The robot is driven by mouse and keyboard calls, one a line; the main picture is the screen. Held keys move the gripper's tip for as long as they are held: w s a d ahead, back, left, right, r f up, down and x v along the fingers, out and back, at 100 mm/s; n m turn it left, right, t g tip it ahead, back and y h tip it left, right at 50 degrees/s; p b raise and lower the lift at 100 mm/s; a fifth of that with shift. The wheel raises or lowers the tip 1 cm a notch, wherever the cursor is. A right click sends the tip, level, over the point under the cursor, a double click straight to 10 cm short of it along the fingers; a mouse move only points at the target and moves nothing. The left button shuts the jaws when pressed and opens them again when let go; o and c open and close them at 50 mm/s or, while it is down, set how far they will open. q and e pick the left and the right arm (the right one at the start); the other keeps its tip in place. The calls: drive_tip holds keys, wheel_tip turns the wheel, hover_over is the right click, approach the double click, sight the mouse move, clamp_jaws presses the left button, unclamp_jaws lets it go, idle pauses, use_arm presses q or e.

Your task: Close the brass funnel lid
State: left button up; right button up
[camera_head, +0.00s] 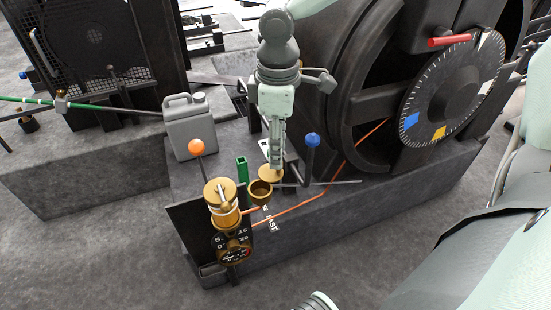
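The brass funnel (260,192) is a small open cup beside a larger brass cylinder (222,197) on the dark machine base. Its round brass lid (270,173) stands raised at the funnel's back right edge, so the funnel mouth shows open. My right gripper (275,164) reaches down from above, with its narrow fingers close together and seemingly shut. Its tips are at or just behind the lid; I cannot tell whether they touch it. My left gripper is not in view.
An orange-knobbed lever (196,147) and a blue-knobbed lever (312,140) flank the funnel. A green block (242,168), a grey can (188,126) and a dial gauge (233,248) are close. A large wheel with a graduated disc (452,90) stands at right.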

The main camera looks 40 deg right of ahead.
drive_tip(key=shift+f, duration=1.6)
drive_tip(key=shift+c, duration=0.5)
clamp_jaws()
